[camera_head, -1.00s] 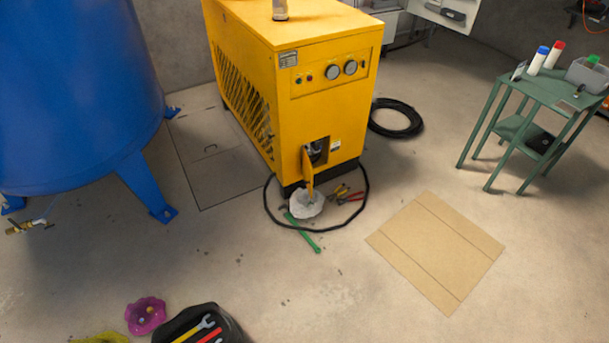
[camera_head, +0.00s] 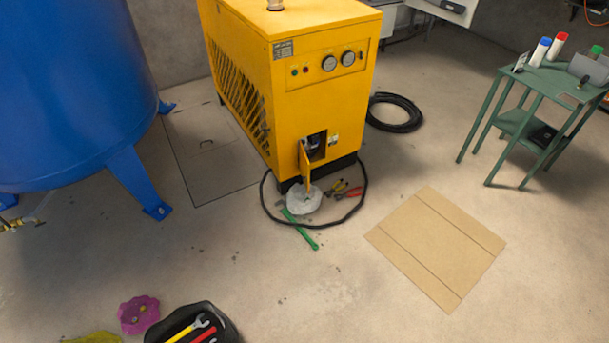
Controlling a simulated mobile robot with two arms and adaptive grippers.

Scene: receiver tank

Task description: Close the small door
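The small door (camera_head: 306,167) is a narrow yellow panel low on the front of the yellow machine (camera_head: 318,100). It stands open, swung outward at the left side of a dark square opening (camera_head: 316,146). Some parts show inside the opening, too small to tell. A pale crumpled rag (camera_head: 304,201) lies on the floor just under the door. Neither of my grippers is in view.
A black hose or cable (camera_head: 364,190) loops on the floor before the machine, with pliers (camera_head: 340,187) and a green tool (camera_head: 300,232) there. A flat cardboard sheet (camera_head: 435,248) lies right. The blue tank (camera_head: 75,90) stands left, a green table (camera_head: 545,85) right.

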